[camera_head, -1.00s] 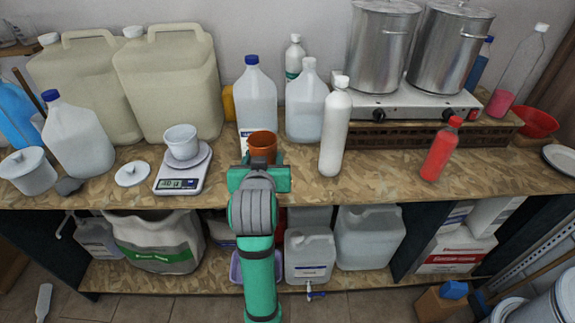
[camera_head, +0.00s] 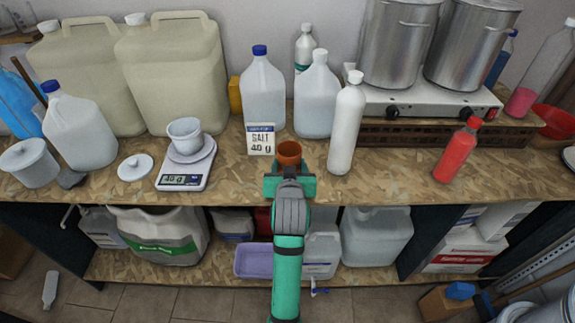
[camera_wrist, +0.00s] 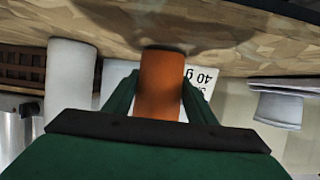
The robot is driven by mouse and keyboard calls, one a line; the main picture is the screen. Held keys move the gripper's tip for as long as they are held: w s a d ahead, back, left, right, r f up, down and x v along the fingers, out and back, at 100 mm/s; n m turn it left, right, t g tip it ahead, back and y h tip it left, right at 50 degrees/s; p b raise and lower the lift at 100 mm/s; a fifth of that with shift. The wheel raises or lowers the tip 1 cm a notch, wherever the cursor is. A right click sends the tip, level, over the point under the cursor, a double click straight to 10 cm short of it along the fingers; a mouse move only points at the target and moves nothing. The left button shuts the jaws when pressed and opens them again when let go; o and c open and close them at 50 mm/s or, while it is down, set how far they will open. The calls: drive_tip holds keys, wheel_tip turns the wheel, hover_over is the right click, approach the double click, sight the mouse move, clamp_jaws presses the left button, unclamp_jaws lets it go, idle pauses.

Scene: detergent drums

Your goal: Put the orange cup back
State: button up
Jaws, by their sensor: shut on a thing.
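The orange cup (camera_head: 289,153) is in my gripper (camera_head: 289,172) at the front part of the worktop, in the head view. In the wrist view the orange cup (camera_wrist: 161,85) sits between the two green fingers (camera_wrist: 160,100), which close on its sides. That view appears upside down, with the worktop at the top. I cannot tell whether the cup's base touches the worktop. A card reading "SALT 40 g" (camera_head: 260,139) stands just behind and left of the cup.
A white bottle (camera_head: 346,125) stands close right of the cup, with clear jugs (camera_head: 263,92) behind. A scale (camera_head: 187,170) bearing a white cup (camera_head: 185,135) is at left and reads 40. A red bottle (camera_head: 458,151) is at right. Bare worktop (camera_head: 395,175) lies between the bottles.

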drive_tip(key=shift+f, duration=0.3)
drive_tip(key=o, duration=1.1)
drive_tip(key=shift+o, duration=0.2)
drive_tip(key=shift+r, duration=0.2)
